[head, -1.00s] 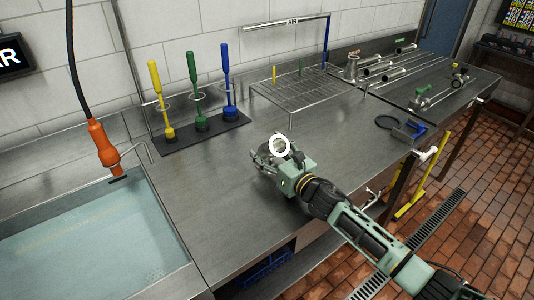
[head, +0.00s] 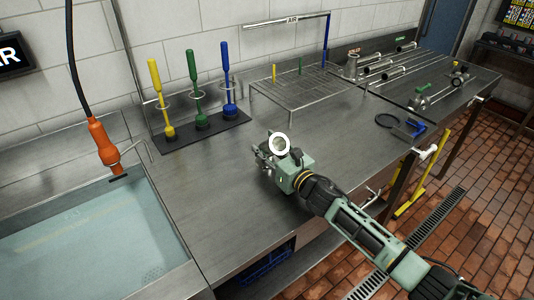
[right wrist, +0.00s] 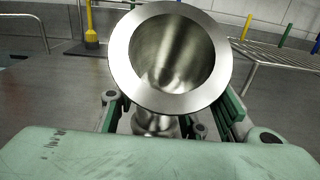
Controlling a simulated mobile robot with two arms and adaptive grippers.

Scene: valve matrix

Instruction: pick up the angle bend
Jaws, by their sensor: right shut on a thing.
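The angle bend (head: 280,144) is a shiny steel pipe elbow with a flat flanged ring end. In the right wrist view the angle bend (right wrist: 165,58) fills the upper middle, its open mouth facing the camera. My right gripper (head: 272,152) is shut on it above the steel worktop, left of the wrist's green body. In the right wrist view the fingers of the right gripper (right wrist: 165,118) stand on both sides of its lower part. The fingertips are partly hidden behind the bend and the green housing. My left gripper is not in view.
A water-filled sink (head: 95,240) lies at the left, under an orange hanging sprayer (head: 103,143). Yellow, green and blue brushes stand in a dark holder (head: 205,135). A wire rack (head: 300,85) stands behind. Pipes and valves (head: 440,85) lie at the back right. The middle worktop is clear.

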